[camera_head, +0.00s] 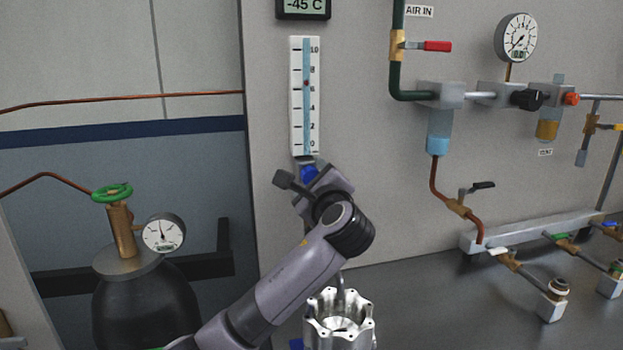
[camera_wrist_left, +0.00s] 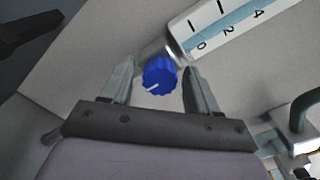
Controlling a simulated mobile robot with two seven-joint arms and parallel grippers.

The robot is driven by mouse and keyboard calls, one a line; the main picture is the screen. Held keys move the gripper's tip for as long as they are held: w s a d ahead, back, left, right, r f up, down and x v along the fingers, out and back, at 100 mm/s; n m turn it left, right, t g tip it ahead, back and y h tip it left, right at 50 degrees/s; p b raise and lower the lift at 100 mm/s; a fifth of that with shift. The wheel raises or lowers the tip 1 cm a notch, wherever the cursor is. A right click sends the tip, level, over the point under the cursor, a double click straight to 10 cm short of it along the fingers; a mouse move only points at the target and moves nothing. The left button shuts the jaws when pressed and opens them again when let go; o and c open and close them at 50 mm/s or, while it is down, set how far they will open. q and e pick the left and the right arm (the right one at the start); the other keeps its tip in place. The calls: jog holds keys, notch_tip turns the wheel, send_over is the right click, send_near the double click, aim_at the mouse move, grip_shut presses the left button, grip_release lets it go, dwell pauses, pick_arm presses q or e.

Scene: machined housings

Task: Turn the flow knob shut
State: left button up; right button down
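The flow knob (camera_wrist_left: 160,76) is blue and ribbed with a white pointer line, at the lower end of the white flow tube scale (camera_wrist_left: 213,28). In the head view the scale (camera_head: 305,95) is upright on the grey wall, and the knob (camera_head: 310,174) shows just below it, partly hidden by my gripper. My left gripper (camera_wrist_left: 160,85) is open, with one finger on each side of the knob and visible gaps to both. In the head view the left gripper (camera_head: 303,183) is in front of the knob. My right gripper is not in view.
A silver machined housing (camera_head: 340,320) stands below my left arm. A dark gas cylinder (camera_head: 145,305) with a green handwheel (camera_head: 112,193) and gauge (camera_head: 163,233) is at left. Air piping with a red-handled valve (camera_head: 436,46) runs along the wall at right.

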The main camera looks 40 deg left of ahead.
pick_arm(q)
jog(key=shift+b+v, duration=0.45)
jog(key=shift+v, duration=3.15)
